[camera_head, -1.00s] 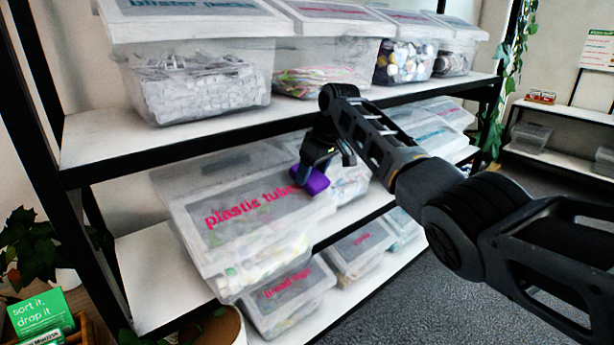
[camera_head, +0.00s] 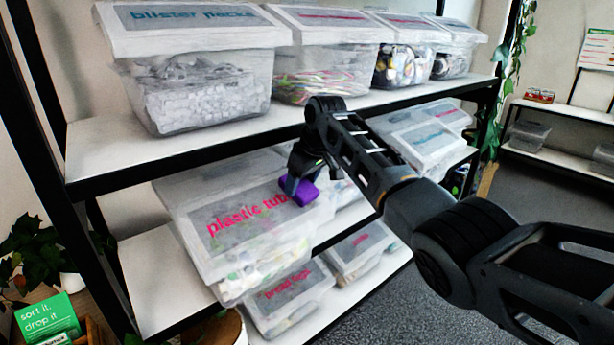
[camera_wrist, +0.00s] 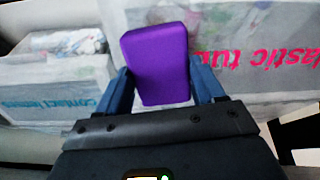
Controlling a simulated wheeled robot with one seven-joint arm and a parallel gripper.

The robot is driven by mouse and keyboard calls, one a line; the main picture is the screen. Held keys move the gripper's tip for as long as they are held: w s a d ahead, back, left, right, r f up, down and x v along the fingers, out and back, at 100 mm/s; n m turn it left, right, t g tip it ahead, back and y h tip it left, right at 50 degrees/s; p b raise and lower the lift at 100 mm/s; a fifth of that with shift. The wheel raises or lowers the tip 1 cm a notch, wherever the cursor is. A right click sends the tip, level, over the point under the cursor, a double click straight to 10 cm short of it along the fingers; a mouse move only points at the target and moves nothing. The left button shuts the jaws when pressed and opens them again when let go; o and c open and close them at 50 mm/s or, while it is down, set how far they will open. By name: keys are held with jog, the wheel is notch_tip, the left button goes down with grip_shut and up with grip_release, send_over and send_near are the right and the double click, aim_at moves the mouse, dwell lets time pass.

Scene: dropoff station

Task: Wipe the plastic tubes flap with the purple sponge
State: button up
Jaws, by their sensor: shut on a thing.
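The purple sponge (camera_head: 299,190) is held at the end of my arm, over the right part of the plastic tubes flap (camera_head: 220,238). My gripper (camera_head: 297,182) is shut on the sponge, one finger on each side, as the wrist view (camera_wrist: 160,86) shows. The flap is a clear sloping lid with a grey label and pink letters. The sponge and gripper hide the end of the lettering. The sponge appears at or very close to the lid surface; I cannot tell if it touches. In the wrist view the flap (camera_wrist: 225,25) lies behind and right of the sponge.
The upper shelf (camera_head: 110,158) with a blister packs bin (camera_head: 205,95) overhangs the plastic tubes bin. A contact lenses bin (camera_wrist: 55,85) sits beside it. A bread tags bin (camera_head: 285,300) is below. Open floor (camera_head: 390,310) lies in front of the shelves.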

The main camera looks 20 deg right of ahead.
jog(key=shift+s+a+f, duration=0.1)
jog(key=shift+s+a, duration=0.1)
jog(key=shift+a, duration=0.45)
jog(key=shift+s+a+f, duration=0.1)
jog(key=shift+s+a, duration=0.1)
jog(key=shift+a, duration=0.4)
jog(key=shift+s+a+f, duration=0.1)
jog(key=shift+s+a, duration=0.1)
jog(key=shift+a, duration=0.45)
jog(key=shift+r, duration=0.1)
jog(key=v, duration=0.6)
jog(key=shift+r, duration=0.1)
jog(key=v, duration=0.3)
jog(key=shift+w, duration=0.1)
